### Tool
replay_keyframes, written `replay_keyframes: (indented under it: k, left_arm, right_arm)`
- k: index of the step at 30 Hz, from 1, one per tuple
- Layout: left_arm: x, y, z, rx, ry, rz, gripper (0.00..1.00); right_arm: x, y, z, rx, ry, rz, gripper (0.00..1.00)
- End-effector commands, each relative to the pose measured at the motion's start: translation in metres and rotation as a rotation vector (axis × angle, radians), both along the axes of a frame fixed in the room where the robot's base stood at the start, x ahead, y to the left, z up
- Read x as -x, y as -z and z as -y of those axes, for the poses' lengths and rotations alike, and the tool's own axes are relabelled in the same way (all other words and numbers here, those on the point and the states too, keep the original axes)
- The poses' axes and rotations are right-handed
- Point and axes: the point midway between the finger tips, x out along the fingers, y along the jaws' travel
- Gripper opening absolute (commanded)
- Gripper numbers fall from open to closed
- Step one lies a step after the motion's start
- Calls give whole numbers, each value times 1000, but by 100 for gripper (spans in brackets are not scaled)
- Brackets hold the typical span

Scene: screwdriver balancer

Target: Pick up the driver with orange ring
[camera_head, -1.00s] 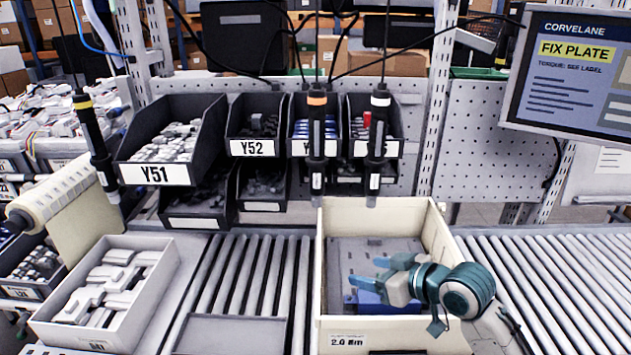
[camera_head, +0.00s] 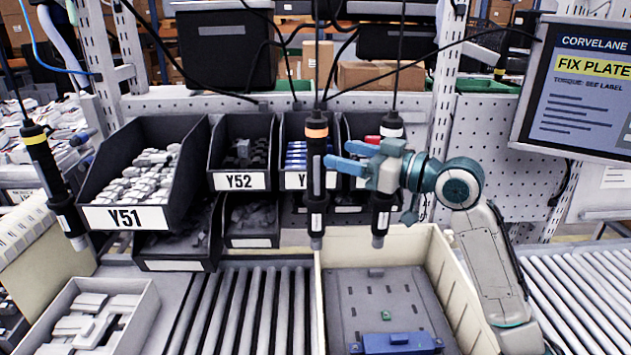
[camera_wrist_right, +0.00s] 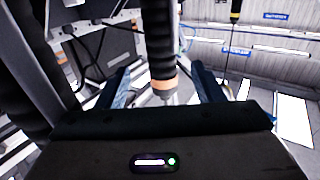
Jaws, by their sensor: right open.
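The driver with the orange ring (camera_head: 316,180) hangs upright from a cable, black with an orange band near its top. My right gripper (camera_head: 338,157) is open beside it, its blue fingers pointing left at the driver just below the ring. In the right wrist view the orange-ringed driver (camera_wrist_right: 162,50) shows between the spread fingers of the gripper (camera_wrist_right: 160,78). I cannot tell whether a finger touches it. My left gripper is not in view.
A white-ringed driver (camera_head: 381,210) hangs just right, partly behind my right gripper. A yellow-ringed driver (camera_head: 50,180) hangs at the far left. Black bins (camera_head: 145,165) stand behind. Below is a cream box (camera_head: 440,270) with a grey plate and a blue part (camera_head: 400,343).

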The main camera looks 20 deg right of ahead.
Motion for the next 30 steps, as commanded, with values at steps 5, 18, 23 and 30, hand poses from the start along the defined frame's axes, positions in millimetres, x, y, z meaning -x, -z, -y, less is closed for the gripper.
replay_keyframes:
  k: [5,18,23,30]
  left_arm:
    - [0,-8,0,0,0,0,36]
    - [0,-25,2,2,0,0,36]
    - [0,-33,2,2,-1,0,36]
    - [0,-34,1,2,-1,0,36]
  right_arm:
    - [-11,-1,-10,-2,-1,-1,61]
    - [-35,-3,-32,-4,-3,-2,61]
    - [-49,-2,-42,-2,-2,-2,61]
    - [-55,1,-47,3,0,-1,61]
